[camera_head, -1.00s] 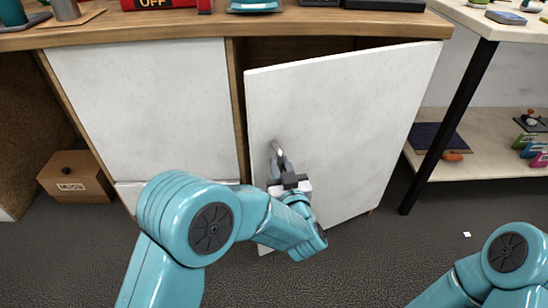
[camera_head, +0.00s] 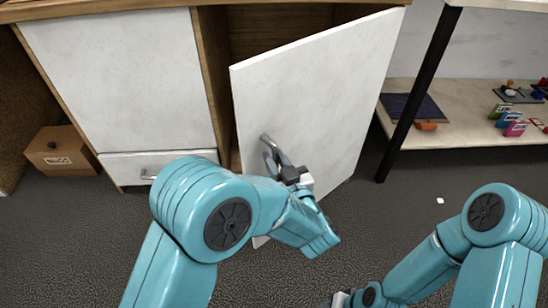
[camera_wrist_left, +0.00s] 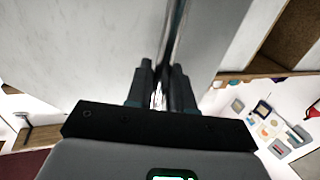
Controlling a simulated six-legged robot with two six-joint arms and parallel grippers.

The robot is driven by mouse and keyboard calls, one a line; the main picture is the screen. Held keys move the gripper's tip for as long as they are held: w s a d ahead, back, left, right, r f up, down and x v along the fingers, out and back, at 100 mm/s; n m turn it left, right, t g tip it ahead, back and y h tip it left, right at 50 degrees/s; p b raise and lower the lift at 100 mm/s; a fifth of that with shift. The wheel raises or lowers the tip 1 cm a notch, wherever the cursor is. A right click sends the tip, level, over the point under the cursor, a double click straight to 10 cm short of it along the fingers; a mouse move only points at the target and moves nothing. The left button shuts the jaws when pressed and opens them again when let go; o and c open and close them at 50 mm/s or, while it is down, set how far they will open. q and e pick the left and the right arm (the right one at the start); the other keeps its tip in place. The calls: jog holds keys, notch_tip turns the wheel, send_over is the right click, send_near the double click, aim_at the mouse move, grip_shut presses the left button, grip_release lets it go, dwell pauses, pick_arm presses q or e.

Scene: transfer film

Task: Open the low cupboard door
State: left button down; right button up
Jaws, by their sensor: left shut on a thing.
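The white low cupboard door (camera_head: 325,90) is swung partly open, hinged on its right side, with a dark gap along its left and top edges. Its metal bar handle (camera_head: 266,139) is near the door's left edge. My left gripper (camera_head: 272,154) is shut on the handle; in the left wrist view the fingers (camera_wrist_left: 163,85) close around the bar (camera_wrist_left: 176,35). My right gripper (camera_head: 340,299) shows only in part at the bottom edge, and its jaws cannot be made out.
A closed white panel (camera_head: 120,75) with a drawer (camera_head: 150,167) below is left of the opening. A brown box (camera_head: 60,150) sits on the floor at left. A black table leg (camera_head: 415,100) and low shelf (camera_head: 460,125) stand right. The floor in front is mostly clear.

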pick_arm(q)
jog(key=shift+s+d, duration=0.3)
jog(key=shift+d, duration=0.05)
pick_arm(e)
jog(key=shift+s+d+r, duration=0.1)
jog(key=shift+s+d, duration=0.3)
jog(key=shift+d, duration=0.1)
pick_arm(q)
jog(key=shift+w, duration=0.1)
jog(key=c, duration=1.2)
grip_release()
jog(key=shift+o, duration=0.2)
pick_arm(e)
jog(key=shift+w+a, duration=0.1)
pick_arm(q)
jog(key=p, duration=0.8)
send_near(268, 73)
jog(key=x, duration=0.2)
jog(key=f+x, duration=0.1)
jog(key=x, duration=0.1)
jog(key=shift+w, duration=0.15)
jog(key=shift+r, duration=0.5)
pick_arm(e)
notch_tip(268, 73, up, 7)
jog(key=s+a, duration=0.1)
jog(key=shift+s+a+n+g, duration=0.15)
jog(key=shift+n+g, duration=0.15)
